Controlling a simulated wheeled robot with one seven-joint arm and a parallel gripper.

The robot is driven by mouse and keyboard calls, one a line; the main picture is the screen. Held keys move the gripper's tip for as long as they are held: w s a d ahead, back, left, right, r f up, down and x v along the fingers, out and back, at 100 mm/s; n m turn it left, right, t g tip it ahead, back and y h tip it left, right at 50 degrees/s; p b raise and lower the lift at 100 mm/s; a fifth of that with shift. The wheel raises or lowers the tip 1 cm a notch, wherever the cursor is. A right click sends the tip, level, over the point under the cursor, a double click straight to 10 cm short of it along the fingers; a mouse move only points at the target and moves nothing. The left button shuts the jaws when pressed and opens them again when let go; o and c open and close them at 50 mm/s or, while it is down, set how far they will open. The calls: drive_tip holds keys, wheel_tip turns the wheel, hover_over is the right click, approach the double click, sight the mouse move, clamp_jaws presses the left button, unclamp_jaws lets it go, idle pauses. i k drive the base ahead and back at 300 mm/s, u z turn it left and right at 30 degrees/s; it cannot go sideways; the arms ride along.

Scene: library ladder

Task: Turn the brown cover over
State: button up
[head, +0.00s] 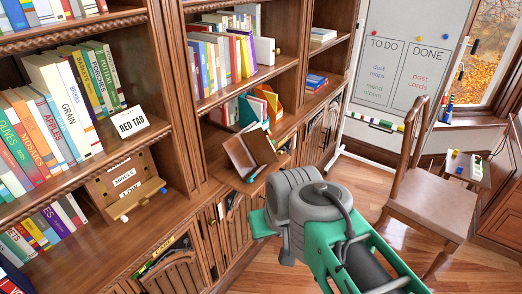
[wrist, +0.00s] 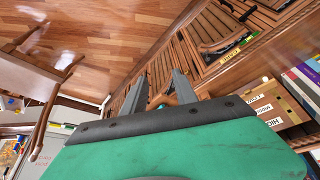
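The brown cover (head: 250,150) stands tilted and partly open, like an opened book, on the ledge of the middle bookcase in the head view. Orange, green and white items stand just behind it. My gripper's two grey fingers (wrist: 160,92) show in the wrist view, spread apart with a gap between them. Small brownish and teal shapes show beyond the gap, too small to tell whether they are the cover. In the head view my arm hides the fingers; its wrist is in front of the ledge, below and right of the cover, apart from it.
A wooden box marked MIDDLE and LOW (head: 125,185) stands on the left ledge, below a RED TAB sign (head: 131,122). Books fill the shelves. A wooden chair (head: 432,200) stands right of my arm, before a whiteboard (head: 408,60). Open floor (head: 350,178) lies between.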

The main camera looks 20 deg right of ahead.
sight(258, 141)
drive_tip(key=z, duration=0.5)
drive_tip(key=k, duration=0.65)
drive_tip(key=u, duration=0.3)
drive_tip(key=i, duration=1.05)
drive_tip(key=u, duration=1.35)
drive_tip(key=i, duration=0.25)
drive_tip(key=u, duration=0.4)
